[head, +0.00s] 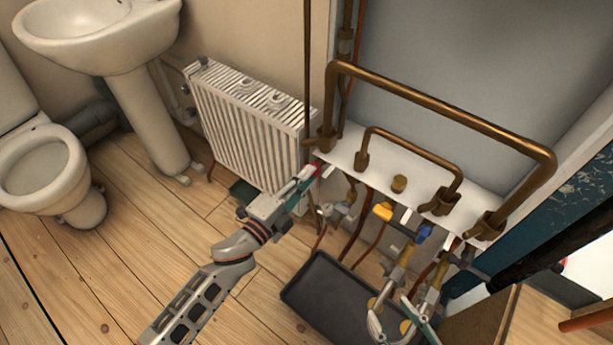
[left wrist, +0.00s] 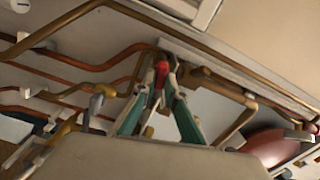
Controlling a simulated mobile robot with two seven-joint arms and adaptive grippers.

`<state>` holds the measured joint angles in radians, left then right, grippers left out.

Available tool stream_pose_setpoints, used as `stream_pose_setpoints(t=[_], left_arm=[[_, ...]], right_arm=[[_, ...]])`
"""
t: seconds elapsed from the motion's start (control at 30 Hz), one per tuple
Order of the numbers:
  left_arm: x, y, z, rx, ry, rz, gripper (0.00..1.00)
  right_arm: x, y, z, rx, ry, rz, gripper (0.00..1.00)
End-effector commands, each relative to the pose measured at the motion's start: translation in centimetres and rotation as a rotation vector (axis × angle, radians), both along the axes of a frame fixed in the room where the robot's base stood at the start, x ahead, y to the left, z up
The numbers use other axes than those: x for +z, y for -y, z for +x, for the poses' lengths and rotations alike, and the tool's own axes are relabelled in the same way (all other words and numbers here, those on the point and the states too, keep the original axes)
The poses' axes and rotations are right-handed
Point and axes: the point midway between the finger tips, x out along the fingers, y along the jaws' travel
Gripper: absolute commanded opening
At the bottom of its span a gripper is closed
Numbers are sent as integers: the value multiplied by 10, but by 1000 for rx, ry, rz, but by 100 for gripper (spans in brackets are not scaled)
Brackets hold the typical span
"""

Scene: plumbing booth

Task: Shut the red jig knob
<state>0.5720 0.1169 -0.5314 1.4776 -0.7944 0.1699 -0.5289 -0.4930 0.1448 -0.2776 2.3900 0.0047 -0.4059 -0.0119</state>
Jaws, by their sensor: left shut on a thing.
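The red jig knob (left wrist: 161,72) shows between the fingertips of my left gripper (left wrist: 162,68) in the left wrist view. In the head view only a small bit of the red knob (head: 318,168) shows at the left end of the white pipe board. My left gripper (head: 309,176) is shut on it there. The fingers hide most of the knob, so its turn angle cannot be told. My right gripper (head: 392,312) is low at the bottom right of the head view, fingers apart, away from the red knob.
A yellow knob (head: 383,211) and a blue knob (head: 424,233) sit along the front of the white board (head: 340,152). Copper pipes (head: 440,105) rise above it. A dark tray (head: 322,292) lies on the floor below. A radiator (head: 250,125) stands close left of the board.

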Motion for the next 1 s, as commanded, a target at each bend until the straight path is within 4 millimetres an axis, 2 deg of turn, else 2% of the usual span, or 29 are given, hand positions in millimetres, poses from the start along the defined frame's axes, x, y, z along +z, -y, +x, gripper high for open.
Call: stream_pose_setpoints(t=[0.4, 0.97, 1.0], left_arm=[[-3, -1, 0, 0, 109, 156, 0], [-2, -1, 0, 1, 127, 180, 0], [-2, -1, 0, 1, 127, 180, 19]], right_arm=[[7, -3, 4, -3, 14, 16, 40], [4, -4, 2, 10, 10, 9, 40], [3, -4, 2, 10, 9, 9, 40]])
